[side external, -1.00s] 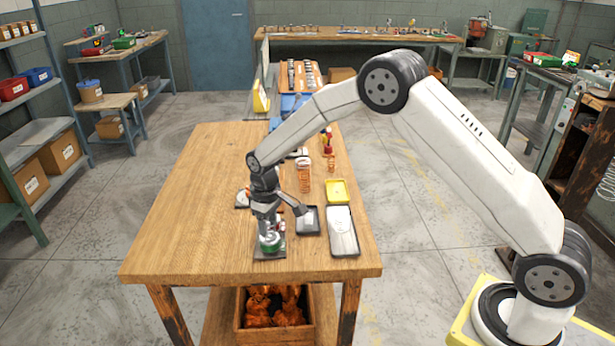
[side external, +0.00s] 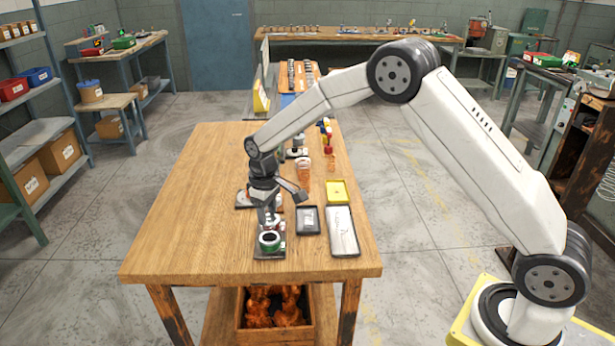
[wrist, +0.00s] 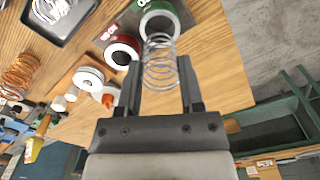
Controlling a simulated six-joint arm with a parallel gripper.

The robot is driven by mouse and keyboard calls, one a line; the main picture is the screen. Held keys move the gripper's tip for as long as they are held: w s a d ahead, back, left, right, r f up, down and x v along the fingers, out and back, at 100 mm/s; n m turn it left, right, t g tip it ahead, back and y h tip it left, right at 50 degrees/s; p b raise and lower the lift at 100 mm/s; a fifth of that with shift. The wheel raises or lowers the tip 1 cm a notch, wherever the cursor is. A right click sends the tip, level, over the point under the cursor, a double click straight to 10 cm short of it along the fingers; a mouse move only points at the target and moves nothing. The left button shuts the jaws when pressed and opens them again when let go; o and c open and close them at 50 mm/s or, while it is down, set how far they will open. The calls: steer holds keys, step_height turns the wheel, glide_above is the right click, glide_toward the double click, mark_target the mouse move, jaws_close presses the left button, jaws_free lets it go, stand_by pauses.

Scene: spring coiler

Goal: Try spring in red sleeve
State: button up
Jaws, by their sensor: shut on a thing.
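My gripper (wrist: 160,75) is shut on a silver coil spring (wrist: 160,58), which stands out between the two fingers in the wrist view. In that view the spring's far end overlaps the green sleeve (wrist: 158,7), a ring with a white rim and dark opening. The red sleeve (wrist: 113,55), also a ring with a dark opening, lies to the left of the spring. In the side view my gripper (side external: 268,212) is above the green sleeve (side external: 269,240) near the bench's front. The red sleeve is mostly hidden behind the gripper there.
A small dark tray (side external: 308,232) and a longer grey tray (side external: 343,249) lie to the right, with a yellow tray (side external: 337,192) behind. Orange coils (side external: 303,172) stand farther back. The left of the wooden bench (side external: 190,210) is clear.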

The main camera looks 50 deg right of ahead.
steer(key=shift+r, duration=0.2)
steer(key=shift+w, duration=0.1)
